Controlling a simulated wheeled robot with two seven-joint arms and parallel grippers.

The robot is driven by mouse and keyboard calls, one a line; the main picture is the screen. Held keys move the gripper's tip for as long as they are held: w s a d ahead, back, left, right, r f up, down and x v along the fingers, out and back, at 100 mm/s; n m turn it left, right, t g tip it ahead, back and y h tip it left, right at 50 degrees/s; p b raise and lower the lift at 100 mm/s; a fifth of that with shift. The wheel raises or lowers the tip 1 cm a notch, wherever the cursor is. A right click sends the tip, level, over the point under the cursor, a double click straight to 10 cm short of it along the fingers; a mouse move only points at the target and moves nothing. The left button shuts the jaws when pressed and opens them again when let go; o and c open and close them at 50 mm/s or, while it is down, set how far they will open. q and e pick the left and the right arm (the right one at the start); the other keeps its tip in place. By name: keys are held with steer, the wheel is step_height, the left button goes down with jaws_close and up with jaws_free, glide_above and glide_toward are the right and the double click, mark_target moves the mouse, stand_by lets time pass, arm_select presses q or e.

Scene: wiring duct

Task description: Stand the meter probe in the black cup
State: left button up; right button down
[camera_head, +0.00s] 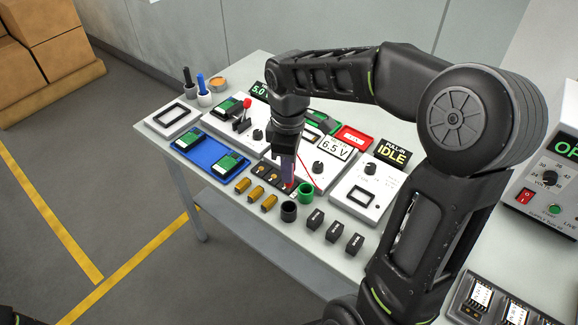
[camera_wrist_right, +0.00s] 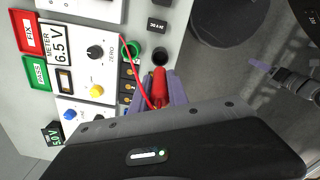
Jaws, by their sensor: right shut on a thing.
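My right gripper (camera_head: 289,184) is over the front part of the bench with its fingers pointing down. It is shut on the red meter probe (camera_wrist_right: 159,82), which shows between the fingers in the right wrist view. A thin red lead curves away from the probe. The black cup (camera_head: 289,211) stands just in front of the fingers, beside the green cup (camera_head: 305,193). In the wrist view the black cup (camera_wrist_right: 160,56) appears close above the probe, and I see no contact. The probe's tip is hard to make out. My left gripper (camera_wrist_right: 262,66) shows small at the right of the wrist view; its jaw state is unclear.
The meter (camera_head: 330,150) reads 6.5 V behind the cups. Several yellow parts (camera_head: 256,195) and black blocks (camera_head: 334,231) lie along the bench's front. A blue tray (camera_head: 210,152) with green boards is at left. Floor beyond the front edge is clear.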

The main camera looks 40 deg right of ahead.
mark_target(289, 191)
steer(key=shift+f+b, duration=1.35)
steer(key=shift+f, duration=0.4)
steer(key=shift+f+b, duration=2)
steer(key=shift+f, duration=0.7)
steer(key=c, duration=1.2)
jaws_free()
step_height(289, 191, up, 8)
steer(key=shift+f+b, duration=0.1)
steer(key=shift+b, duration=0.2)
